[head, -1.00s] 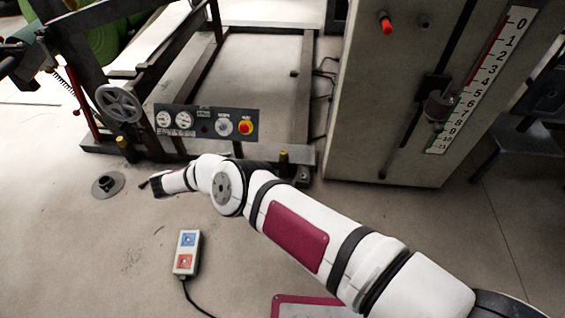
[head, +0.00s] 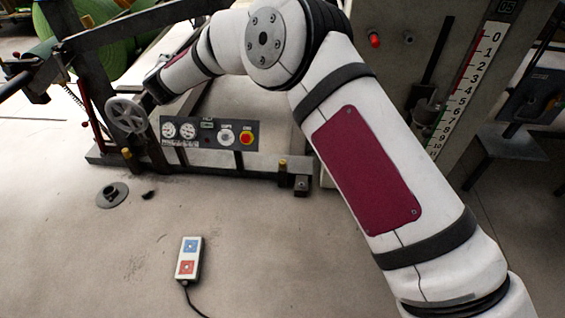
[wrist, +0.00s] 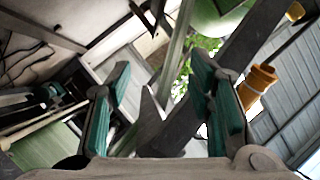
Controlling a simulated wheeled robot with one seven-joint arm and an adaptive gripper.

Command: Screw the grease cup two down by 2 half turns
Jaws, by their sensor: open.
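Two small brass-yellow cups that look like grease cups stand on the machine's low front rail: a left one (head: 126,153) near the handwheel and a right one (head: 283,164). I cannot read which is number two. In the wrist view a yellow-orange stepped cup (wrist: 258,82) shows just right of the right finger, outside the jaws, with another yellow piece (wrist: 295,12) at the top right. My gripper (wrist: 160,110) is open, with nothing between its green-padded fingers. In the head view its fingers cannot be made out at the arm's far end, near the handwheel.
A grey handwheel (head: 126,115) and a gauge panel (head: 208,134) with a red button sit close to the arm's end. A pendant (head: 189,259) and a round floor fitting (head: 112,195) lie on open floor. A scaled cabinet (head: 455,125) stands right.

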